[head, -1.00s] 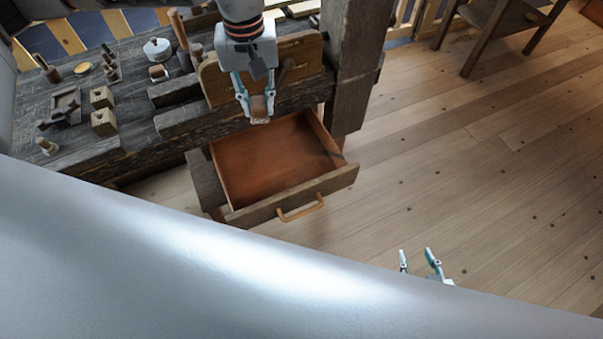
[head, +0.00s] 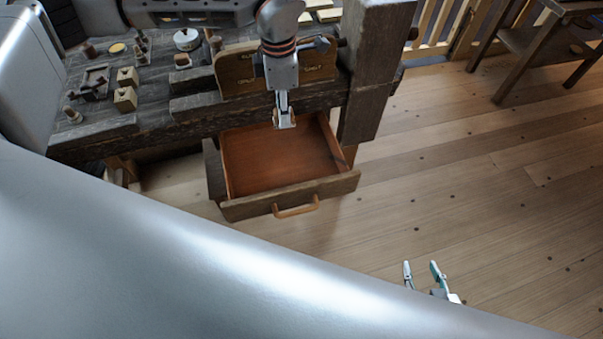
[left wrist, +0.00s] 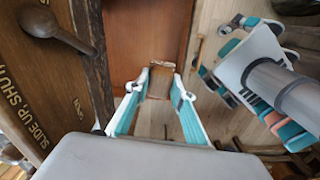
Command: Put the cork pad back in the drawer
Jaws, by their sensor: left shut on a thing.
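The cork pad (left wrist: 161,82) is a small brown block between the fingertips of my left gripper (left wrist: 160,86) in the left wrist view. In the head view my left gripper (head: 284,121) is shut on it, pointing down over the back of the drawer; its fingers mostly hide the pad there. The wooden drawer (head: 335,186) stands pulled out below the bench, with a reddish-brown inside and a light wooden handle (head: 296,208). Its visible floor looks empty. My right gripper (head: 425,276) is open and empty, low over the floor at the lower right.
The dark workbench (head: 160,125) holds turned pieces, blocks and a round white tin (head: 187,39). An upright wooden board (head: 235,72) stands behind my left gripper, and a thick post (head: 372,75) rises to its right. Open floor (head: 480,180) lies right.

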